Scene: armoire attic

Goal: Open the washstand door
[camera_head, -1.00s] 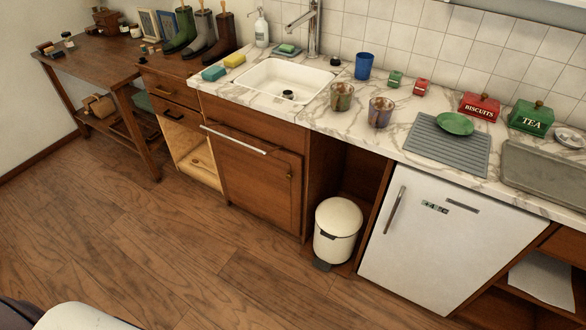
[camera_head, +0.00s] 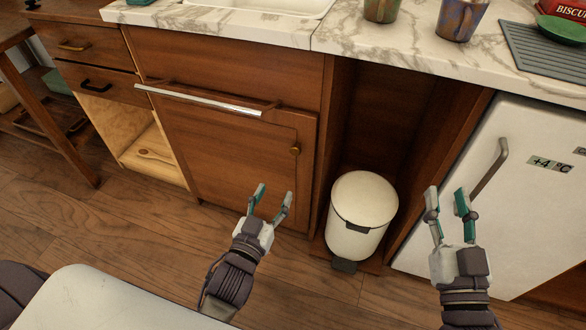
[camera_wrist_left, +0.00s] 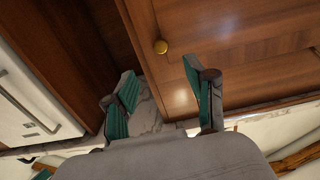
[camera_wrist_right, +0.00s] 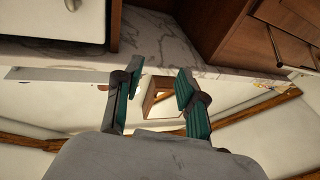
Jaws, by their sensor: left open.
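The washstand door (camera_head: 220,155) is a brown wooden panel below the sink and looks shut. My left gripper (camera_head: 273,194) is open and empty. My right gripper (camera_head: 446,192) is open and empty, in front of the white fridge.
A metal rail (camera_head: 200,98) runs across the top of the door. A cream pedal bin (camera_head: 360,215) stands in the niche right of the washstand. The white fridge (camera_head: 535,195) is further right. Drawers (camera_head: 78,45) and an open compartment are at left. The floor before the door is clear.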

